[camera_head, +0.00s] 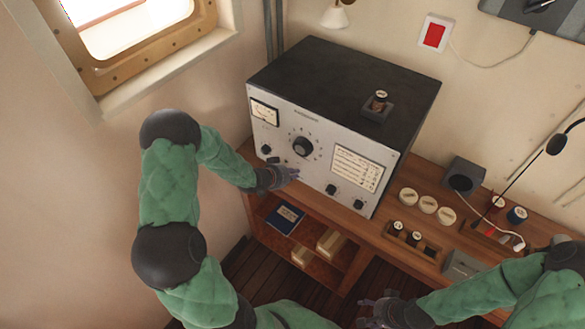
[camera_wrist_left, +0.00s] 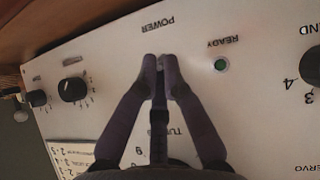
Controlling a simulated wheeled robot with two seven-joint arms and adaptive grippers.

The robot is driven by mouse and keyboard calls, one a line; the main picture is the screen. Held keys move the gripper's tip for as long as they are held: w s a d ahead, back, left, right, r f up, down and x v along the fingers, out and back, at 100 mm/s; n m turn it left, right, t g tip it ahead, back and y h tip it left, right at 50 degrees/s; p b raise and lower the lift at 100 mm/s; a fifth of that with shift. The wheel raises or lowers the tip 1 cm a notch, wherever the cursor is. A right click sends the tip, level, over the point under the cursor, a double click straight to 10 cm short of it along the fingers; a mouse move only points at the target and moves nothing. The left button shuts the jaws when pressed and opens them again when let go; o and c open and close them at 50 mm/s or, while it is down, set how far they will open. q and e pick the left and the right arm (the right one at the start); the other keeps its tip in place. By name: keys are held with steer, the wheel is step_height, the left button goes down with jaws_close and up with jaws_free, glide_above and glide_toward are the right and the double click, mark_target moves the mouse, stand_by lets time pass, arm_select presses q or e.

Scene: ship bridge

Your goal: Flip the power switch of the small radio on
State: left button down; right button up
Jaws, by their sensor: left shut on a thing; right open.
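The radio (camera_head: 268,130) is a box with a dark top and light front panel, standing on a wooden desk. In the left wrist view its panel (camera_wrist_left: 110,50) carries an upside-down POWER label (camera_wrist_left: 158,25). My left gripper (camera_head: 292,174) is at the lower edge of the panel. In the left wrist view its fingertips (camera_wrist_left: 160,62) are closed together beside the POWER label, on what appears to be the power switch. The fingers hide the switch, so I cannot tell its position. My right gripper (camera_head: 372,309) is open and empty, low in front of the desk.
A green READY light (camera_wrist_left: 221,65) and a black knob (camera_wrist_left: 73,89) flank the left fingers. The desk's right side holds several round containers (camera_head: 428,204), a dark box (camera_head: 465,173) and a microphone (camera_head: 556,144). A shelf below holds a blue book (camera_head: 285,217).

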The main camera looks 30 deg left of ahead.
arm_select(q)
steer(key=shift+w+r+g+p, duration=0.2)
steer(key=shift+g+p, duration=0.7)
steer(key=shift+p, duration=0.85)
steer(key=c, duration=1.4)
jaws_free()
steer(key=shift+a, duration=0.1)
steer(key=shift+r, duration=0.15)
steer(key=v, duration=0.8)
steer(key=shift+d, duration=0.2)
